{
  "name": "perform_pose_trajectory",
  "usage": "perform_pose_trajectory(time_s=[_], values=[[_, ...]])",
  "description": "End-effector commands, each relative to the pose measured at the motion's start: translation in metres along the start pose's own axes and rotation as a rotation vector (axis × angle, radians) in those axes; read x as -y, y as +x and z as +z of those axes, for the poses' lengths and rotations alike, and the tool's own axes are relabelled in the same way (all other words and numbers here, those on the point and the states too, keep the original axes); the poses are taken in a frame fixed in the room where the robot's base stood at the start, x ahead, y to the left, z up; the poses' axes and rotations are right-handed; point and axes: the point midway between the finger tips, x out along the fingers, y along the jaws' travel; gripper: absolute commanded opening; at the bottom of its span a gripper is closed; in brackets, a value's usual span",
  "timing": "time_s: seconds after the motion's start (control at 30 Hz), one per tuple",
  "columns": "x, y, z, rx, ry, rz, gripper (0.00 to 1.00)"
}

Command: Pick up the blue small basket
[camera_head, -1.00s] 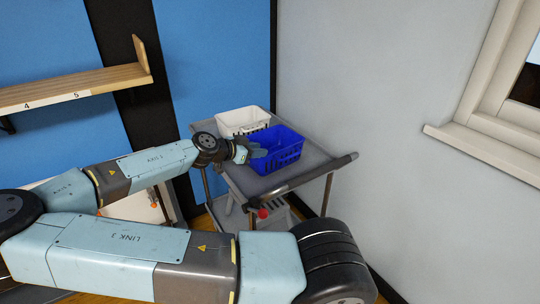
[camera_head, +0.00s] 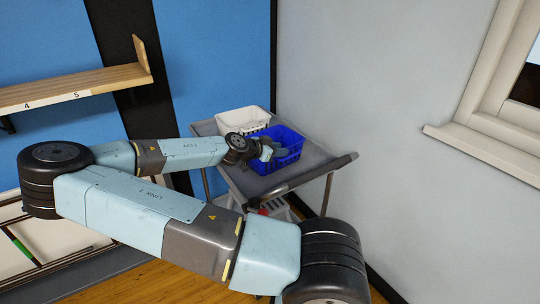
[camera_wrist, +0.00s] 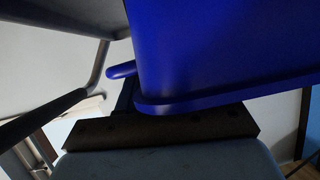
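The blue small basket (camera_head: 289,158) stands on the grey trolley (camera_head: 322,166) in the head view. My gripper (camera_head: 272,152) reaches over it from the left, and its end overlaps the basket's interior. In the wrist view, a smooth blue wall of the basket (camera_wrist: 220,50) fills the upper right, and its rim lies close against the dark gripper palm. A dark finger shows partly beside the rim. The other finger is hidden, and I cannot tell whether the fingers are closed on the rim.
A white basket (camera_head: 243,120) stands behind the blue one on the trolley. The trolley's raised handle edge is at the right, near the grey wall. A wooden shelf (camera_head: 75,86) is at the left, and a window sill (camera_head: 480,155) juts out at the right.

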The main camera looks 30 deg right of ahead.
Motion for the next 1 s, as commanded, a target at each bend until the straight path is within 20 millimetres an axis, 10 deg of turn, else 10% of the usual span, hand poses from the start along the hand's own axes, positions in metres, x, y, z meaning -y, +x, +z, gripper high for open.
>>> perform_pose_trajectory(time_s=[0.47, 0.83, 1.0], values=[[0.000, 0.017, 0.000, 0.000, -0.001, -0.001, 0.34], [0.000, 0.016, 0.000, 0.000, -0.001, -0.001, 0.00], [0.000, 0.016, 0.001, 0.000, -0.001, -0.002, 0.00]])
